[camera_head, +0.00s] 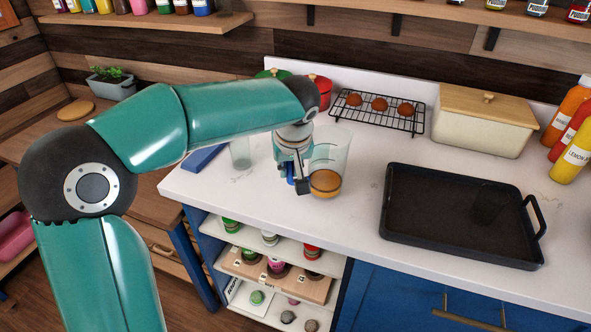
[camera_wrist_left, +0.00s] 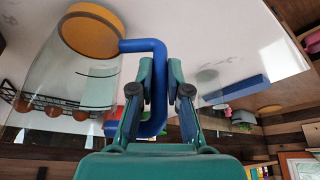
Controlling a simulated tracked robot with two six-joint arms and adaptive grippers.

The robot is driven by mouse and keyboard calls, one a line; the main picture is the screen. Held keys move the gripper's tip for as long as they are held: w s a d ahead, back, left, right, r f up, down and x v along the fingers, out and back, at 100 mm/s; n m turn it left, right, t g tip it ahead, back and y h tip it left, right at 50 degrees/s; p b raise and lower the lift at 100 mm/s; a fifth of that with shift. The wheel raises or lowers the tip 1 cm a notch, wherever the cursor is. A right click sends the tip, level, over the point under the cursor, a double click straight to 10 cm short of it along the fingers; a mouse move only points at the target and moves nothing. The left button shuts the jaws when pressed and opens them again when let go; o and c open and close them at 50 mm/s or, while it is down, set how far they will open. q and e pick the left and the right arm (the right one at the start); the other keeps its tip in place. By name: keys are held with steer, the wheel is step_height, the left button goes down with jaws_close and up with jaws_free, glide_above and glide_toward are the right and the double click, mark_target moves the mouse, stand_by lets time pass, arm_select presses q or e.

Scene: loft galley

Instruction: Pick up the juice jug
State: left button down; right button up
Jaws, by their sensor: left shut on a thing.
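The juice jug (camera_head: 327,169) is a clear jug with a little orange juice at its bottom, near the front edge of the white counter in the head view. In the left wrist view the jug (camera_wrist_left: 73,75) is at the left, with its blue handle (camera_wrist_left: 159,85) reaching between my fingers. My left gripper (camera_head: 293,178) is at the jug's left side, shut on the blue handle; its fingers also show in the left wrist view (camera_wrist_left: 160,80). I cannot tell whether the jug's base touches the counter. My right gripper is not in view.
A black tray (camera_head: 405,228) lies right of the jug. Behind stand a wire rack (camera_head: 414,124) with brown round items, a cream box (camera_head: 478,132) and red and green pots. A clear glass (camera_head: 240,153) and a blue block (camera_head: 203,157) are left of my gripper.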

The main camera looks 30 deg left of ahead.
arm_select(q)
steer(key=shift+r, duration=1.35)
step_height(320, 180, up, 17)
steer(key=p, duration=0.3)
steer(key=shift+f+p, duration=0.2)
steer(key=shift+p, duration=0.1)
steer(key=shift+r, duration=0.1)
